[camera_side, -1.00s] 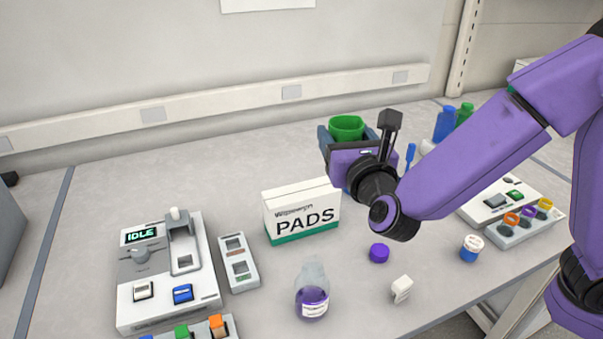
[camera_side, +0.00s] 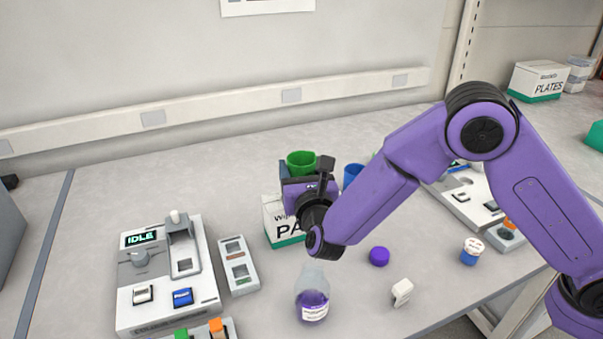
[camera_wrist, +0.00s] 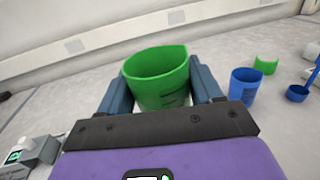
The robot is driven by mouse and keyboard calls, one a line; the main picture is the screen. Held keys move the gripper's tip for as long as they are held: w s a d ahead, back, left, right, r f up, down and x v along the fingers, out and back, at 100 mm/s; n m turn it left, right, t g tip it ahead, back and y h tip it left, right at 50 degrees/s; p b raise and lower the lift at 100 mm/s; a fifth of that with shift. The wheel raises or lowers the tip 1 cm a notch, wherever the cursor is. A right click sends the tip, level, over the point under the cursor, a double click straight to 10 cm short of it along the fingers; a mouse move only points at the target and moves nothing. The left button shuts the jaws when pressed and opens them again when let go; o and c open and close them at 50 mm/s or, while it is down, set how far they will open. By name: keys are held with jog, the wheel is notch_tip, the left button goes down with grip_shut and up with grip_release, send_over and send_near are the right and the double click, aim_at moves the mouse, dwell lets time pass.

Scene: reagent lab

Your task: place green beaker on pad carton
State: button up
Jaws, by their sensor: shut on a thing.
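The green beaker (camera_side: 301,162) is held upright between the jaws of my gripper (camera_side: 298,178). In the wrist view the beaker (camera_wrist: 158,78) sits between the two blue-grey fingers of my gripper (camera_wrist: 160,92), and it looks empty. The white and green pad carton (camera_side: 283,222) stands on the bench, partly hidden behind my gripper and arm. In the side view the beaker appears above and slightly behind the carton's right part. I cannot tell whether its base touches the carton, as my gripper hides it.
A blue beaker (camera_side: 352,175) stands right of my gripper. A flask of purple liquid (camera_side: 312,296), a purple cap (camera_side: 379,256) and a small white block (camera_side: 402,292) are in front. The device reading IDLE (camera_side: 167,275) and a grey-white rack (camera_side: 238,265) stand left. Bench left of the carton is clear.

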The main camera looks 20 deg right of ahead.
jog(key=shift+f, duration=0.5)
jog(key=shift+f, duration=0.15)
jog(key=o, duration=1)
jog(key=shift+o, duration=0.2)
jog(key=shift+s, duration=0.15)
jog(key=s+a+r, duration=0.1)
jog(key=s+r, duration=0.3)
jog(key=r, duration=0.3)
jog(key=shift+s+r, duration=0.15)
jog(key=shift+s, duration=0.15)
